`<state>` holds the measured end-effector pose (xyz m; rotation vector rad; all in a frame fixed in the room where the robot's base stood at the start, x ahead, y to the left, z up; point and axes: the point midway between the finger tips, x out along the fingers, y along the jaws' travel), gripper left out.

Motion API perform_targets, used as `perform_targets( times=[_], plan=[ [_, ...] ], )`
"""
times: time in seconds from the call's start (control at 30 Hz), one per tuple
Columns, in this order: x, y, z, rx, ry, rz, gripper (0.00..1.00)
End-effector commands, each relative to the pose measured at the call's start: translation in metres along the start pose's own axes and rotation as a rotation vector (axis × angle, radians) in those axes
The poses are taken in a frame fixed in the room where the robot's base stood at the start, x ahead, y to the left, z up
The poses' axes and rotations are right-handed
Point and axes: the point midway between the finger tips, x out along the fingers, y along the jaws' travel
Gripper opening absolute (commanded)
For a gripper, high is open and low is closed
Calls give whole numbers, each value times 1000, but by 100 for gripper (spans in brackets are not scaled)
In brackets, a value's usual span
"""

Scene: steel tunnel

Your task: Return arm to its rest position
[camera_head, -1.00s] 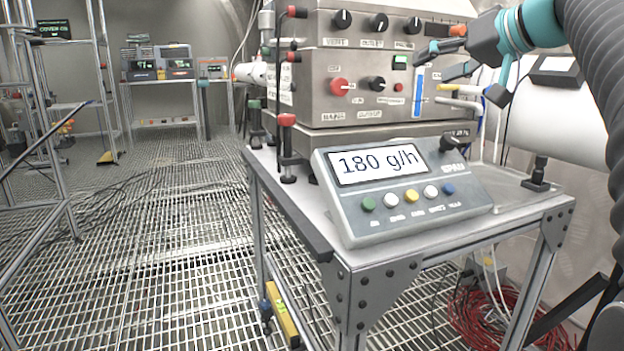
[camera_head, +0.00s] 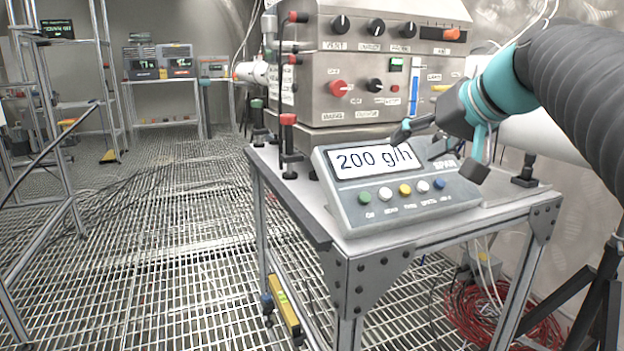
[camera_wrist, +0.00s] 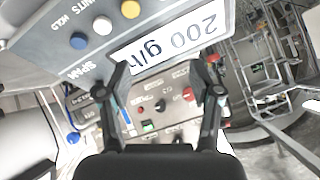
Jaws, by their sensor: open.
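My gripper (camera_head: 422,143) is open and empty in the head view. It hangs in front of the steel instrument stack, over the back right of the grey display box (camera_head: 400,215), whose screen reads "200 g/h". My teal and dark arm reaches in from the right edge. In the wrist view both fingers of my gripper (camera_wrist: 163,82) are spread apart, with nothing between them. The display box (camera_wrist: 103,48) shows upside down there, beyond the fingertips, and the instrument panel (camera_wrist: 165,115) shows between the fingers. I cannot tell whether a finger touches the box.
The box stands on a metal-framed table (camera_head: 345,245). The steel instrument stack (camera_head: 365,65) with knobs and a slider is behind it. A white cylinder (camera_head: 545,140) lies behind my arm. Red cables (camera_head: 500,315) lie on the grating below. Open grated floor (camera_head: 160,240) is at left.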

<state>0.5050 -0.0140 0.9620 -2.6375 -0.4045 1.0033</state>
Motion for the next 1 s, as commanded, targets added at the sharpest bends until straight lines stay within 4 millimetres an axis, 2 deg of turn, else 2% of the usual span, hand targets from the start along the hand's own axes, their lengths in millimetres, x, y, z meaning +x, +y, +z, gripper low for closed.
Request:
perform_targets(
  times=[0.03,0.17,0.4,0.5,0.6,0.7,0.8,1.0],
  plan=[
    [2,-3,24,5,-33,23,64],
    [11,2,94,17,-120,110,64],
    [20,23,228,-19,-257,266,64],
    [21,35,277,-48,-297,319,64],
    [22,45,313,-76,-324,358,64],
    [23,53,335,-97,-339,382,64],
    [23,56,346,-105,-346,394,64],
    [24,58,348,-106,-348,396,64]
  ],
)
